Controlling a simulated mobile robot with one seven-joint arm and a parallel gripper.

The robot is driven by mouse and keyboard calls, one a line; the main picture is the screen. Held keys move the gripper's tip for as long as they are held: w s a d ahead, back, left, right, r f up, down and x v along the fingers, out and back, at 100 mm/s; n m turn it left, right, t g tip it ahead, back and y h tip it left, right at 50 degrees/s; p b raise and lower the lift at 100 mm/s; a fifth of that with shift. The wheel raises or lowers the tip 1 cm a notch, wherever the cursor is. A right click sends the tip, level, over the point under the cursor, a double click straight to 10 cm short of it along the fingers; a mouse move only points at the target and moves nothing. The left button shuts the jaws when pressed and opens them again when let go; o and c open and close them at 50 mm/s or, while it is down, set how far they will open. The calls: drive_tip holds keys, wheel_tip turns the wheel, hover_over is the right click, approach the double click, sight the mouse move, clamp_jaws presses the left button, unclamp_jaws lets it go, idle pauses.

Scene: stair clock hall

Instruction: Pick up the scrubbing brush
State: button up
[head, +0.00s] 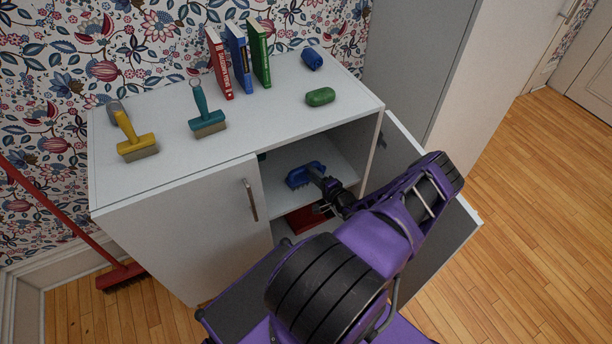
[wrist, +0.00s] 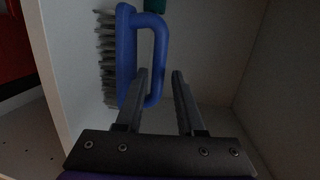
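The scrubbing brush (head: 299,177) is blue and lies on the upper shelf inside the open right side of the cabinet. In the wrist view the brush (wrist: 126,50) shows its grey bristles to the left and its loop handle to the right. My gripper (head: 318,173) reaches into the cabinet at the brush. In the wrist view my gripper (wrist: 160,72) is open, with the handle's bar between its two fingers. The left finger overlaps the loop's opening, and a gap shows between the bar and the right finger. How deep the fingers reach is unclear.
The white cabinet (head: 160,192) has its right door (head: 455,225) open beside my arm. A red object (head: 305,218) lies on the lower shelf. Books, two handled brushes, a green object (head: 320,96) and a blue roll (head: 312,59) are on top. A teal object (wrist: 155,20) is beyond the handle.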

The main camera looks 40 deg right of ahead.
drive_tip(key=x, duration=0.4)
drive_tip(key=shift+d+f+b, duration=0.1)
drive_tip(key=shift+d+b, duration=0.05)
drive_tip(key=shift+b, duration=0.25)
drive_tip(key=shift+s, duration=0.1)
clamp_jaws()
